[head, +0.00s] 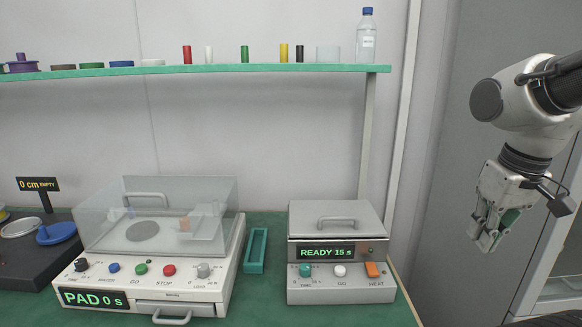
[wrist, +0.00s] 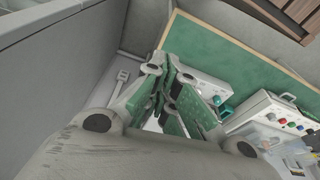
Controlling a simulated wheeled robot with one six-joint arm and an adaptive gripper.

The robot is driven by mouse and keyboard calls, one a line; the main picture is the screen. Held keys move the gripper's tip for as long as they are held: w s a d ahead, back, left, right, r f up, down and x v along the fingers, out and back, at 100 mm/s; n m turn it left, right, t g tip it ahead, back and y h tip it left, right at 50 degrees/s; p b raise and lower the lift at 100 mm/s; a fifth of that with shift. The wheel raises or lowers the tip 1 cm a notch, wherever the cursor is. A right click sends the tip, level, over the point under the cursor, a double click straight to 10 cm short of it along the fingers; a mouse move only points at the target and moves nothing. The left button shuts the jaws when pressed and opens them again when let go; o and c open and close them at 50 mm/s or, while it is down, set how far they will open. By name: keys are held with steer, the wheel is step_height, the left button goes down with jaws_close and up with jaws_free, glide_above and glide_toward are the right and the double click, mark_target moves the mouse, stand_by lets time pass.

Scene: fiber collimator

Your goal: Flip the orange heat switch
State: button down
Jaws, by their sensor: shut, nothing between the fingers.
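The orange heat switch (head: 372,269) sits at the right end of the front panel of a grey box-shaped heater (head: 336,218), above the label HEAT. The heater's display (head: 327,253) reads "READY 15 s". Beside the switch are a white GO button (head: 340,270) and a teal TIME knob (head: 305,270). My gripper (head: 485,238) is shut and empty, pointing down, to the right of the heater and apart from it. In the wrist view my gripper (wrist: 172,70) covers part of the heater, and I cannot make out the orange switch there.
A white machine with a clear cover (head: 155,220) stands left of the heater, its display reading "PAD 0 s". A teal tray (head: 256,250) lies between them. A green shelf (head: 200,69) with small cylinders and a bottle (head: 367,35) runs above. The space between heater and gripper looks clear.

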steer(key=s+d+r+t, duration=0.1)
steer(key=s+d+r+m+t, duration=0.1)
steer(key=r, duration=0.1)
steer(key=shift+s+d+r, duration=0.1)
steer(key=shift+d+r, duration=0.05)
steer(key=shift+d, duration=0.05)
